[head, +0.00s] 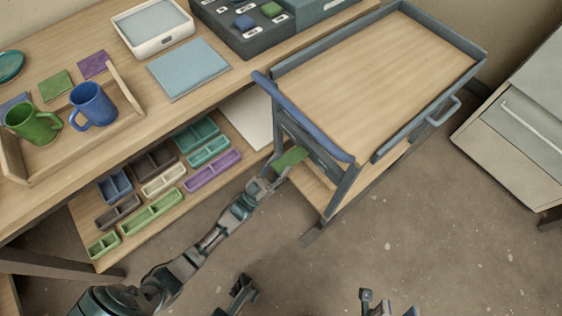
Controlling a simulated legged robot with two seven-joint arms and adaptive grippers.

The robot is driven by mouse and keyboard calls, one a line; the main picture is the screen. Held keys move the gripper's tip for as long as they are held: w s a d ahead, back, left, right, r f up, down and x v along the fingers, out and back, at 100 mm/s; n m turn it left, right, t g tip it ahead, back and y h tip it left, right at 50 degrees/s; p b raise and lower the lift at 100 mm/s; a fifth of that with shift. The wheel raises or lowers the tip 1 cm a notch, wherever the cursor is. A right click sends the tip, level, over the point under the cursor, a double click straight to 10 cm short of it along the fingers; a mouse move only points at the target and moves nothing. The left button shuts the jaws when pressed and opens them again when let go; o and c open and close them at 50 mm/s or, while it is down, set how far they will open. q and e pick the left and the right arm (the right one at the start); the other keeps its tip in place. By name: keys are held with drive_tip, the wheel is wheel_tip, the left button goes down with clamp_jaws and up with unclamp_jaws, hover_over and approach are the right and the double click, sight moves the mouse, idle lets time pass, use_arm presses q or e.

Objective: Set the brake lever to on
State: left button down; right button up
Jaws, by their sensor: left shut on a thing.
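The cart (375,60) has a wooden top, a grey-blue rim and a blue push bar (305,118) at its near left end. My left gripper (277,170) is below this bar, beside the cart's end frame. It is shut on a flat green piece (291,157). I cannot tell whether this piece is the brake lever or a loose plate. No other brake lever can be made out, and its on or off marks are not readable. My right gripper (305,290) shows only as two widely spread fingers at the bottom edge, open and empty.
The workbench (130,85) at the left bears a wooden tray (130,88) with a green mug (33,125) and a blue mug (93,105). Several coloured bins lie on its lower shelf (75,225). A drawer cabinet (520,110) stands right. The floor between is clear.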

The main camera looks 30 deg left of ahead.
use_arm(q)
drive_tip(key=shift+f, duration=0.6)
drive_tip(key=c, duration=0.8)
unclamp_jaws()
drive_tip(key=shift+o, duration=1.2)
drive_tip(key=shift+w+f, duration=0.1)
drive_tip(key=shift+r, duration=0.3)
drive_tip(key=shift+f, duration=0.1)
drive_tip(key=v, duration=1.2)
